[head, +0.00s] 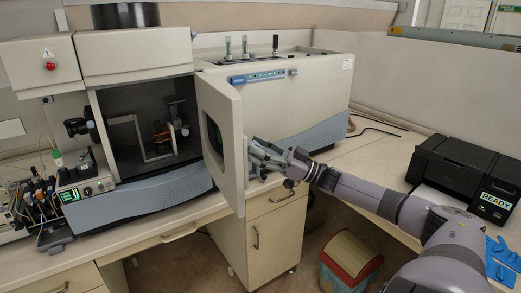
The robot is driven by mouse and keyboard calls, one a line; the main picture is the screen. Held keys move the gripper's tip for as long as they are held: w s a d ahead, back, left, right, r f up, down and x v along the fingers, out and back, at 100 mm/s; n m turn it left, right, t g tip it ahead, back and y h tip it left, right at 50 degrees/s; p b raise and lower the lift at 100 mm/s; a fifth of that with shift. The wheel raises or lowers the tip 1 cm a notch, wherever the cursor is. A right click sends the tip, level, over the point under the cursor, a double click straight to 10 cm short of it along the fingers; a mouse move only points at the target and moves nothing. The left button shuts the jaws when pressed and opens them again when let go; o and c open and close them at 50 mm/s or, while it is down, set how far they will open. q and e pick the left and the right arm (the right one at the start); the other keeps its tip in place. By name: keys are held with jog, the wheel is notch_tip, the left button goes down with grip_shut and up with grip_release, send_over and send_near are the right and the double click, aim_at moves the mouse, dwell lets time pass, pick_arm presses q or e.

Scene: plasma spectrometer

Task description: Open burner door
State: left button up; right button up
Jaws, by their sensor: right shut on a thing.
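The burner door (222,137) of the spectrometer stands swung outward to the right, with a dark window in it. The burner compartment (150,125) behind it is exposed, and a metal frame and burner parts show inside. My right gripper (256,157) is at the outer edge of the door, shut on it at about mid-height. The exact contact at the fingertips is partly hidden. My left gripper is out of view.
The spectrometer body (290,90) fills the back of the bench. A black printer (465,175) with a READY label stands at right. Sample tubes and a small device (80,190) stand at left. A bin (348,262) is on the floor below.

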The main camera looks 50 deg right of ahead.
jog(key=shift+d, duration=0.15)
jog(key=v, duration=1.2)
jog(key=shift+s, duration=0.1)
dwell(0.5)
